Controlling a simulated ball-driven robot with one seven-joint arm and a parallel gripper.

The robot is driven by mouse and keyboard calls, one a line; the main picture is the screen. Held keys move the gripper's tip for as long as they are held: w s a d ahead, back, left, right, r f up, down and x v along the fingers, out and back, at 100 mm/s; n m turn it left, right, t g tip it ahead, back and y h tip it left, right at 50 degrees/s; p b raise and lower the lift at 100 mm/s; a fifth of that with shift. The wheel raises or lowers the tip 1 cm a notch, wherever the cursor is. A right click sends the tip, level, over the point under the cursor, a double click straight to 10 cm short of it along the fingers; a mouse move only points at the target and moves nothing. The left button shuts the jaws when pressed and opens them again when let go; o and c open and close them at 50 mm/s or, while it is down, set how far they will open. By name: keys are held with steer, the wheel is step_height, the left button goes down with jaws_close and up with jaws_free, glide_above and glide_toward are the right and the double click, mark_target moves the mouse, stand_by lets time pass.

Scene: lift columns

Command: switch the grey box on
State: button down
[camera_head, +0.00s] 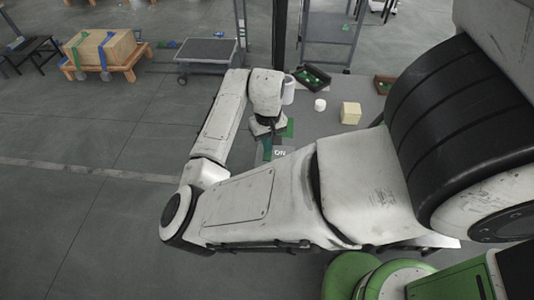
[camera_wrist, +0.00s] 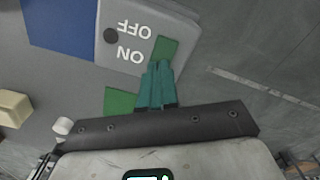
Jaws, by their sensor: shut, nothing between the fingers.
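The grey box (camera_wrist: 135,42) lies in the upper middle of the wrist view, with white OFF and ON lettering upside down. A dark round knob (camera_wrist: 110,35) sits on it beside the OFF lettering. In the head view only part of the box (camera_head: 280,154) shows, with ON readable; my arm hides much of the rest. My gripper (camera_wrist: 158,66) has teal fingers, shut together and empty, their tips close to the ON lettering at the box's edge. I cannot tell whether they touch it. In the head view my gripper (camera_head: 267,143) points down by the box.
A cream block (camera_head: 350,113), a white cylinder (camera_head: 320,105) and a dark tray with green pieces (camera_head: 312,78) stand on the grey surface beyond the box. Green patches (camera_wrist: 120,102) and a blue patch (camera_wrist: 62,25) lie around the box. Open floor is at left.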

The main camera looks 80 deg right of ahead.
steer(key=shift+f+b, duration=0.3)
steer(key=shift+f, duration=0.3)
steer(key=shift+r, duration=0.15)
step_height(320, 180, up, 7)
steer(key=p, duration=0.7)
stand_by(0.4)
stand_by(0.4)
